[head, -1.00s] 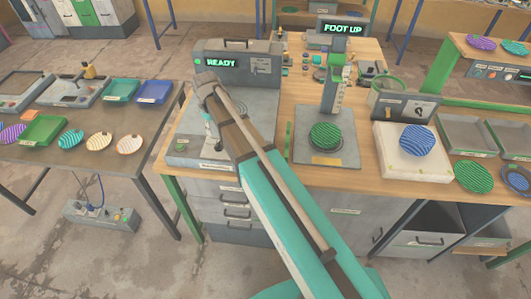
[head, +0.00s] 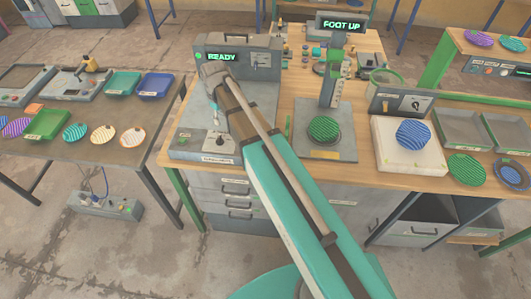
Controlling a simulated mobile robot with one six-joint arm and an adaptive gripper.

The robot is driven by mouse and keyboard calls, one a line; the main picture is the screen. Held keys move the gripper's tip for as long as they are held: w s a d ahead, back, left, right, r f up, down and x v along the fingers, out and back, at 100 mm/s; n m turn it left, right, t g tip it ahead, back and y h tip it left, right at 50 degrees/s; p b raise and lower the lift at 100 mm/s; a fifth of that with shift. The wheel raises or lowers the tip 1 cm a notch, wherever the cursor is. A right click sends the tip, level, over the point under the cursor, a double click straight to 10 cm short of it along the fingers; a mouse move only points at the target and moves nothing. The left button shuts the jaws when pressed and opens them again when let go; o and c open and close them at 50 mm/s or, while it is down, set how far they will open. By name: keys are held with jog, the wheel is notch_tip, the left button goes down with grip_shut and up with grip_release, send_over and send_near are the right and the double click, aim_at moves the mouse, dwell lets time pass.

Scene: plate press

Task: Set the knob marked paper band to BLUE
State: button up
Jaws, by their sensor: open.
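A grey control box (head: 375,102) stands at the right of the wooden bench, with a small dark knob (head: 385,106) and a pale round dial (head: 416,103) on its front. A grey machine (head: 205,72) with a lit READY display also has a small dial panel (head: 263,60). The labels are too small to read, so I cannot tell which control is the paper band knob or where it points. My arm reaches up over the bench in front of the READY machine. My gripper cannot be made out past the arm's far end.
A press (head: 333,85) with a FOOT UP display stands mid-bench over a green striped plate (head: 324,128). A blue striped plate (head: 413,133) sits on a white block (head: 400,162) in front of the control box. Trays and plates cover the left table (head: 105,160).

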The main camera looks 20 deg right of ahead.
jog(key=s+d+f+m+b, duration=0.2)
jog(key=s+d, duration=0.3)
jog(key=s, duration=0.3)
jog(key=s+d+f+m+b, duration=0.3)
jog(key=s+d+m, duration=0.1)
jog(key=s+d, duration=0.2)
jog(key=shift+s+d, duration=0.2)
jog(key=shift+s, duration=0.7)
